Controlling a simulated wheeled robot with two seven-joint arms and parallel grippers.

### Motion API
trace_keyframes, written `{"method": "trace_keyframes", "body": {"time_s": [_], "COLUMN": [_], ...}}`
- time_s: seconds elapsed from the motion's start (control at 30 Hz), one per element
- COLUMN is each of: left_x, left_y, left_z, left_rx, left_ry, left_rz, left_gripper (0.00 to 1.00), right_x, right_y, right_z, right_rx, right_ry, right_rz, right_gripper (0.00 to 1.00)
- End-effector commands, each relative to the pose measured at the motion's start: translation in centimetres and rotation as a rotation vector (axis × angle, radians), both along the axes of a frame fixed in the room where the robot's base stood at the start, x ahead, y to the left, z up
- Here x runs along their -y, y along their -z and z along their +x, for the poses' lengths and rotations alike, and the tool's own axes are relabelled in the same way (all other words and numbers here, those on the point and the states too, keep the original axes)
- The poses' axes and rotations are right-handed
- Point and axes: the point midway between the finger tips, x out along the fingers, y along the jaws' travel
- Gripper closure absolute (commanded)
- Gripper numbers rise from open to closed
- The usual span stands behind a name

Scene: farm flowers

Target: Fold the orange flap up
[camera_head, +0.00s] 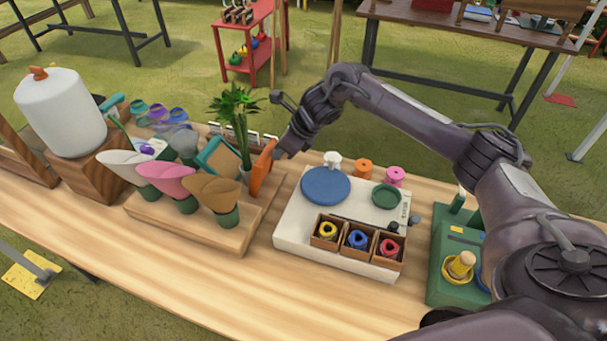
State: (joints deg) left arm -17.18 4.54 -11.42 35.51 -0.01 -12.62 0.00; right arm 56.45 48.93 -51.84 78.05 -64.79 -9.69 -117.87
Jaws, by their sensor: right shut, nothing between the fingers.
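The orange flap (262,169) stands steeply tilted near the middle of the table, at the back right of the wooden board. My right gripper (279,153) is shut and empty. Its tip is right at the flap's upper right side; I cannot tell whether it touches. The fingers are small and partly hidden at the flap's edge. A teal-framed brown panel (219,158) stands to the left of the flap, with a green plant (236,112) between them. My left gripper is not in view.
Brown, pink and white paper cones (213,194) stand on the wooden board (174,229) at left. A white base (299,243) with a blue disc and small compartments lies to the right. A green box (447,280) stands farther right. The table's front strip is clear.

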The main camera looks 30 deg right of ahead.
Motion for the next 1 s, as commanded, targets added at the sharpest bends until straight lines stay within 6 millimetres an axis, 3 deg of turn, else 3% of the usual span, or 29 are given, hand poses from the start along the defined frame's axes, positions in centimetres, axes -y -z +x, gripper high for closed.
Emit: {"method": "trace_keyframes", "body": {"time_s": [0.3,0.83,1.0], "left_x": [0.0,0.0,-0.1], "left_y": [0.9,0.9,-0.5], "left_z": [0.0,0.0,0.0], "left_rx": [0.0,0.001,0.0], "left_ry": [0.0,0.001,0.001], "left_rz": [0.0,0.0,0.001], "left_gripper": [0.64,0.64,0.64], "right_x": [-1.0,-1.3,-1.5], "right_y": [-0.7,-0.8,-2.8], "right_z": [1.2,1.2,1.0], "right_rx": [0.003,0.003,0.005], "right_ry": [0.001,-0.002,-0.002], "right_rz": [0.004,0.004,0.004], "right_gripper": [1.0,1.0,1.0]}}
